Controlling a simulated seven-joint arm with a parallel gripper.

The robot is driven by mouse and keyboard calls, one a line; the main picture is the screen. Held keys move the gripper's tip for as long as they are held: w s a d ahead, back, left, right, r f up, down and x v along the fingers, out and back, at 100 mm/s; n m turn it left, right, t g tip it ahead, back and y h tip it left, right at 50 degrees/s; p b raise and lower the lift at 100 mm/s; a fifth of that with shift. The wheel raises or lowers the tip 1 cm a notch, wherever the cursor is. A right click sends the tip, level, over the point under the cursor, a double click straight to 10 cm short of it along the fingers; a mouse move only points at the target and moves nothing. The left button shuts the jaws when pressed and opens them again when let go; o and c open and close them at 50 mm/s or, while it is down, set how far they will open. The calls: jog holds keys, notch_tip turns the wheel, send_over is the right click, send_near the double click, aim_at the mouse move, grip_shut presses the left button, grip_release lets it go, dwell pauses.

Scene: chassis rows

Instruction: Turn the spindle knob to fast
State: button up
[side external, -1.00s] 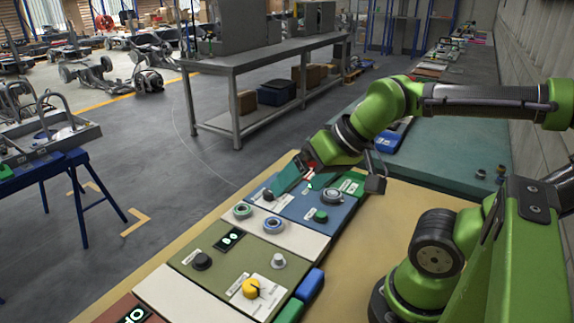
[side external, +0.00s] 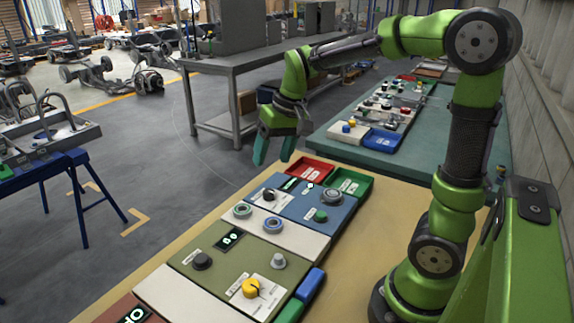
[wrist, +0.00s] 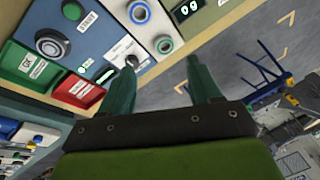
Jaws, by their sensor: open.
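My gripper (side external: 275,151) is open and empty, raised above the far left edge of the panel table, fingers pointing down. Its two green fingers (wrist: 160,68) also show in the wrist view. A small black knob (side external: 269,194) sits on the blue panel (side external: 300,207); in the wrist view this black knob (wrist: 131,61) is on a white label just beyond the left fingertip, apart from it. A yellow knob (side external: 251,288) with a dark pointer mark sits on a white label on the olive panel (side external: 220,272). The labels are too small to read, so I cannot tell which knob is the spindle knob.
The blue panel also has a grey dial (side external: 331,196) and a green button (side external: 320,215). A red tray (side external: 306,171) and a green tray (side external: 350,183) stand behind it. Two ringed buttons (side external: 273,226) are on the cream strip. A teal table (side external: 440,130) with more panels lies beyond.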

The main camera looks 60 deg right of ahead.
aim_at(269, 191)
jog(key=shift+w+d+f+n+g+h, duration=0.75)
jog(key=shift+w+d+n+g, duration=0.7)
jog(key=shift+w+d, duration=2.8)
jog(key=f, duration=1.6)
jog(key=shift+s+d, duration=0.15)
jog(key=shift+s, duration=0.05)
jog(key=shift+c, duration=0.3)
jog(key=c, duration=1)
